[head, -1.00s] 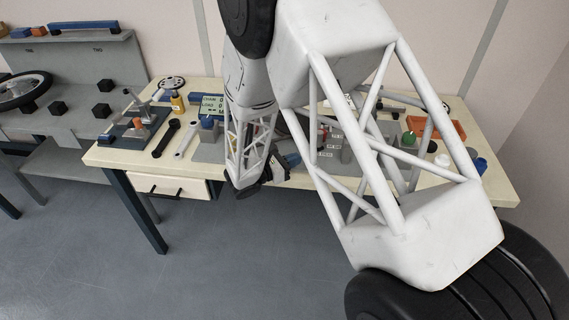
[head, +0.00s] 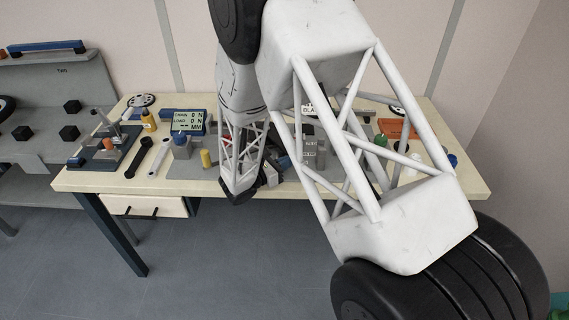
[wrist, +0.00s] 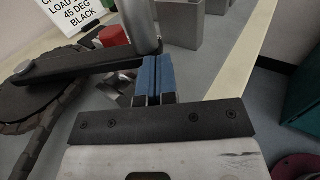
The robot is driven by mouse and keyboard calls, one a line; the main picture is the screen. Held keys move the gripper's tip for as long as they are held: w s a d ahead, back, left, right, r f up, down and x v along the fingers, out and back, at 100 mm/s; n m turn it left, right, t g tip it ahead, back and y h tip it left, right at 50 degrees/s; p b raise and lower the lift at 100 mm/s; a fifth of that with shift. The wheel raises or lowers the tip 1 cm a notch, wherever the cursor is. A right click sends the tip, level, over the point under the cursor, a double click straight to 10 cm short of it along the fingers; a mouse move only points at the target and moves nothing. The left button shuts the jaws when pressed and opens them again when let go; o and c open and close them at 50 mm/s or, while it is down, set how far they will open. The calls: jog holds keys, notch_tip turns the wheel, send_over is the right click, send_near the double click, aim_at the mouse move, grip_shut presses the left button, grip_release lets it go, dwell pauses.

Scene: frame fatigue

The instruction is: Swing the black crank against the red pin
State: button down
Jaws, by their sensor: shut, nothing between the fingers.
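In the wrist view the black crank (wrist: 85,64) is a dark bar running from the chainring at left toward the middle. A grey upright cylinder (wrist: 140,25) stands at its near end. The red pin (wrist: 113,36) shows as a red piece just behind the crank; whether they touch I cannot tell. My gripper (wrist: 155,72) is shut and empty, its blue fingertips just right of the cylinder's foot; contact is unclear. In the head view my gripper (head: 270,174) is small at the bench's front, and my arm hides most of the crank and pin.
A chainring with chain (wrist: 35,92) lies at left in the wrist view. A card (wrist: 72,14) reads "45 DEG BLACK". Grey blocks (wrist: 180,22) stand behind the fingers. In the head view a display (head: 188,122) reads 0 N for chain and load. Tools (head: 139,157) lie at the bench's left.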

jog(key=shift+x, duration=1.7)
jog(key=shift+s+d, duration=0.15)
jog(key=shift+s, duration=0.1)
jog(key=s+d+v, duration=0.1)
jog(key=s+v, duration=0.1)
jog(key=v, duration=1.1)
jog(key=shift+s, duration=0.2)
